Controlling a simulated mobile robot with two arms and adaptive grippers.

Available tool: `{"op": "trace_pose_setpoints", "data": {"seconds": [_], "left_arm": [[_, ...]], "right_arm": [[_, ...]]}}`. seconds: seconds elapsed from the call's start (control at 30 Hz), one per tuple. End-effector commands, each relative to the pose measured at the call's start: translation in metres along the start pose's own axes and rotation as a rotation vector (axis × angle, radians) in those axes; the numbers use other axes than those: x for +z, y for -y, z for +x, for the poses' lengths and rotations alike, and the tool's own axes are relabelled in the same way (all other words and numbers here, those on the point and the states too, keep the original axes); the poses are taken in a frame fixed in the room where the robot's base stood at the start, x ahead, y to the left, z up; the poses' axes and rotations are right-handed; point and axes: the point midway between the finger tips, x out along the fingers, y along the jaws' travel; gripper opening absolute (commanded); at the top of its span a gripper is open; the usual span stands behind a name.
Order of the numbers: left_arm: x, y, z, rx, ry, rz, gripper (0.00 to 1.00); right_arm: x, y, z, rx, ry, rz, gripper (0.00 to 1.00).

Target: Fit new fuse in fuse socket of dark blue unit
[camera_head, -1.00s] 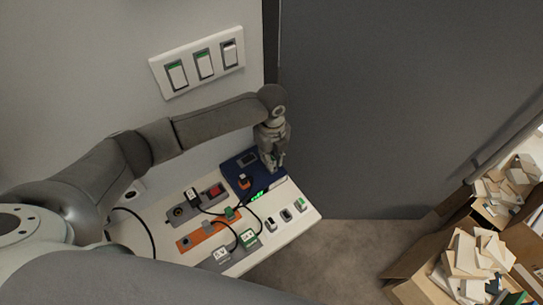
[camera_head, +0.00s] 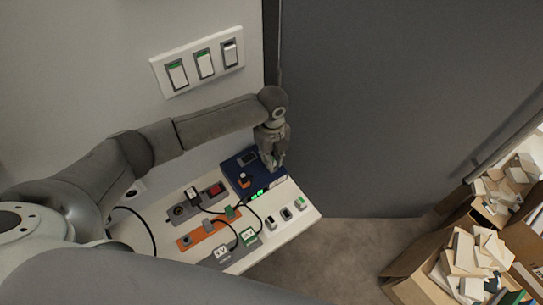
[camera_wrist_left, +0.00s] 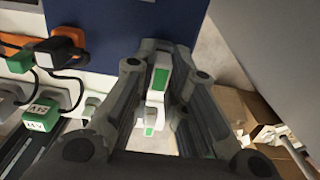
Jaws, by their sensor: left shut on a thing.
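The dark blue unit (camera_head: 235,166) lies at the back right of the white board, against the wall. It also shows at the top of the left wrist view (camera_wrist_left: 110,20). My left gripper (camera_head: 274,164) points down over the right part of this unit. In the left wrist view its fingers (camera_wrist_left: 163,52) are shut on a small white and green piece, which looks like the new fuse (camera_wrist_left: 159,78). The fuse socket is not clear in either view, and I cannot tell whether the piece touches the unit. My right gripper is not in view.
An orange plug (camera_head: 244,181) with a black cable sits at the unit's front left. Cables cross an orange unit (camera_head: 188,241) and grey units. Several small switch-like parts (camera_head: 286,214) line the board's right edge. Cartons (camera_head: 405,285) stand at the lower right.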

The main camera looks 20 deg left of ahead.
Motion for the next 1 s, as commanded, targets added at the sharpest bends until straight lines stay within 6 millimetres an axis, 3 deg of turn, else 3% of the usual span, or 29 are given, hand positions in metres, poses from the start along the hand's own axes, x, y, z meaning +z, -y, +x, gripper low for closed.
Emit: {"op": "trace_pose_setpoints", "data": {"seconds": [1.0], "left_arm": [[-0.0003, -0.0002, 0.0065, 0.001, 0.0, 0.001, 0.01]], "right_arm": [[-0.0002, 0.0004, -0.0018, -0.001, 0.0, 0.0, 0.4]]}}
